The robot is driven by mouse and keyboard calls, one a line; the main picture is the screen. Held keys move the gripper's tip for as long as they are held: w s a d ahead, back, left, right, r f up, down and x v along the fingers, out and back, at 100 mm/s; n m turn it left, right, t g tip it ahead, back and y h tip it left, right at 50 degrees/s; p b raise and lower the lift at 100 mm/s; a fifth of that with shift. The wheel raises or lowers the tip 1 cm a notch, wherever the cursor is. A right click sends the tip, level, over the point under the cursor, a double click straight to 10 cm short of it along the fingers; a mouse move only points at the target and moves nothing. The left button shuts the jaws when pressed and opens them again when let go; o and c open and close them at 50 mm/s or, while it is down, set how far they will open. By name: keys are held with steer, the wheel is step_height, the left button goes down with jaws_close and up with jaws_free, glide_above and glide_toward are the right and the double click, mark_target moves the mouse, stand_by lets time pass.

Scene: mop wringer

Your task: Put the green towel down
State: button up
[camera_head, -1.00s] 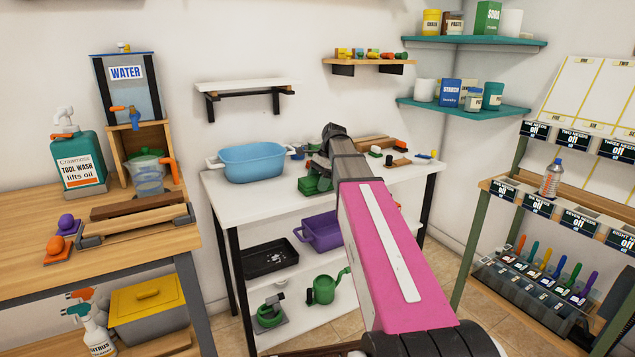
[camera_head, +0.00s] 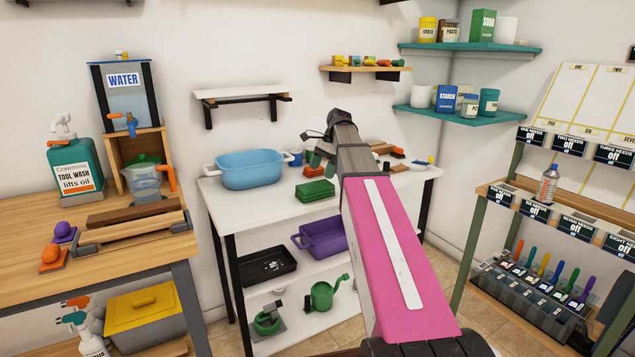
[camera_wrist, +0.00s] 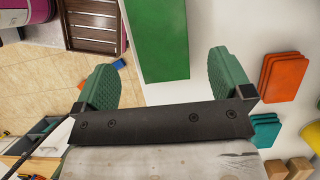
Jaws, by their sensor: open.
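The green towel (camera_head: 315,191) lies folded on the white table, toward its front edge in the head view. In the wrist view it appears as a green block (camera_wrist: 157,40) seen past and between the fingers. My gripper (camera_head: 322,162) is above the towel and slightly behind it in the head view, apart from it. Its two green fingers stand wide open in the wrist view (camera_wrist: 163,75), with nothing held between them.
A blue basin (camera_head: 250,170) stands left of the towel on the table. Orange folded pieces (camera_wrist: 283,77) and teal ones (camera_wrist: 265,130) lie beside it in the wrist view. A purple tub (camera_head: 322,238) and black tray (camera_head: 266,266) sit on the shelf below.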

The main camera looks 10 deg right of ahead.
steer(key=shift+v, duration=2.25)
